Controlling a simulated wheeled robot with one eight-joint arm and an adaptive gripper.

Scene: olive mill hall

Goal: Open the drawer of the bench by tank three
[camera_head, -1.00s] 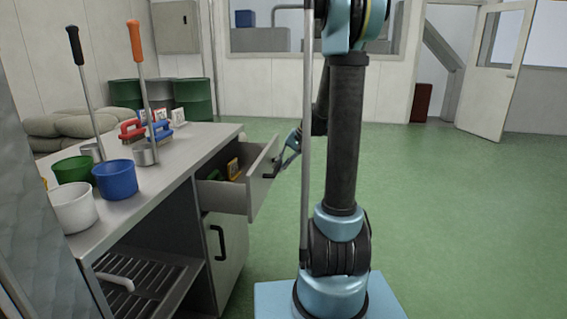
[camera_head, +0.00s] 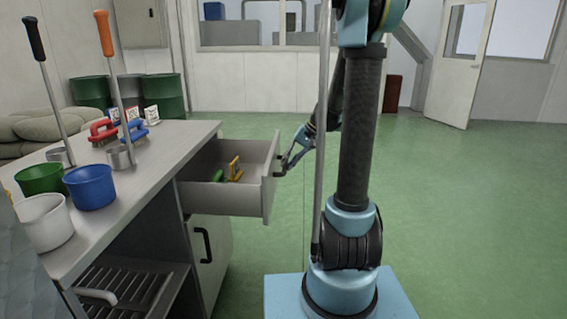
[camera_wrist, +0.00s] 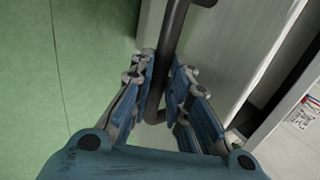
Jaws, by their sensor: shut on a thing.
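The bench (camera_head: 128,180) stands at the left in the head view. Its drawer (camera_head: 225,200) is pulled well out to the right, and its inside shows. A green thing (camera_head: 217,176) and a yellow thing (camera_head: 235,168) lie in the drawer. My gripper (camera_head: 287,168) is at the drawer's front panel. In the wrist view my gripper (camera_wrist: 158,92) is shut on the dark bar handle (camera_wrist: 172,42), which runs between the fingers. The pale drawer front (camera_wrist: 215,50) shows beside it.
On the bench top stand a green bucket (camera_head: 40,178), a blue bucket (camera_head: 90,186), a white bucket (camera_head: 45,222), long-handled tools and brushes. A shut cupboard door (camera_head: 212,255) is below the drawer. Green floor (camera_head: 470,220) is clear at the right.

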